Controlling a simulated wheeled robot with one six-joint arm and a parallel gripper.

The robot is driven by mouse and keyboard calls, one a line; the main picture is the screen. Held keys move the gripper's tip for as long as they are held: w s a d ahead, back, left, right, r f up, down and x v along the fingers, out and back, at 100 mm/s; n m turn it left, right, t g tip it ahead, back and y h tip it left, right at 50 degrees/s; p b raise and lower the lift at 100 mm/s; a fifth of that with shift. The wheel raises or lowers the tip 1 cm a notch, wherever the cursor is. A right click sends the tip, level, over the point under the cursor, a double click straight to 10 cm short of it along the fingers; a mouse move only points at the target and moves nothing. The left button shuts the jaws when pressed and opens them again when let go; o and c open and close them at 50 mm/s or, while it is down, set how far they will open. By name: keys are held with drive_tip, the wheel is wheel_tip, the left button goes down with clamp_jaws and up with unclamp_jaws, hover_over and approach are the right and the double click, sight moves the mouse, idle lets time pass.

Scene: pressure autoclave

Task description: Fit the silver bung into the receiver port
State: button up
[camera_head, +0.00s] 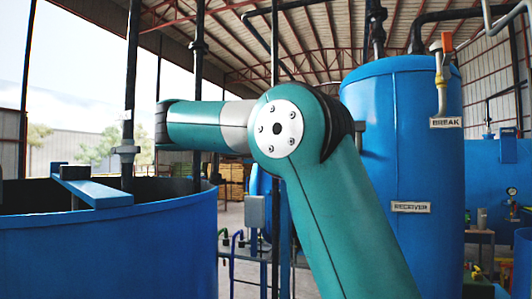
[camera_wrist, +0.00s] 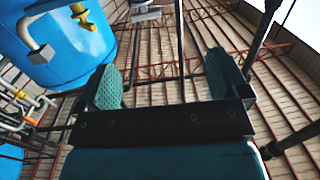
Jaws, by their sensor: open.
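The blue receiver tank (camera_head: 385,110) stands right of centre in the head view, behind my arm, and carries a RECEIVER label (camera_head: 411,207). I cannot make out its port. I do not see the silver bung in either view. My gripper (camera_wrist: 165,80) shows in the wrist view with its two teal finger pads wide apart and nothing between them. It points up toward the roof. The head view shows my arm but not the gripper's fingers.
A large open blue vat (camera_head: 100,250) stands at the left with a blue bracket (camera_head: 95,190) on its rim. A blue tank (camera_wrist: 70,40) with pipe fittings is at the upper left of the wrist view. A BREAK sign (camera_head: 445,123) hangs by a pipe.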

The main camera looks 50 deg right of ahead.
drive_tip(key=shift+m+g+h, duration=0.4)
drive_tip(key=shift+m+g, duration=0.1)
drive_tip(key=shift+m, duration=0.1)
drive_tip(key=p+x, duration=0.2)
drive_tip(key=x, duration=0.2)
drive_tip(key=s+r+p+x, duration=0.1)
drive_tip(key=p+x, duration=0.1)
drive_tip(key=x, duration=0.2)
drive_tip(key=p+x, duration=0.1)
drive_tip(key=x, duration=0.2)
drive_tip(key=shift+d+r+p, duration=0.2)
drive_tip(key=shift+d+p, duration=0.2)
drive_tip(key=shift+d, duration=0.25)
drive_tip(key=shift+w+d+f, duration=0.1)
drive_tip(key=shift+w+d, duration=0.1)
drive_tip(key=shift+d, duration=0.25)
drive_tip(key=p+x, duration=0.4)
drive_tip(key=shift+s+d, duration=0.1)
drive_tip(key=shift+d, duration=0.1)
drive_tip(key=shift+d+f, duration=0.25)
drive_tip(key=shift+d, duration=0.1)
drive_tip(key=c, duration=1)
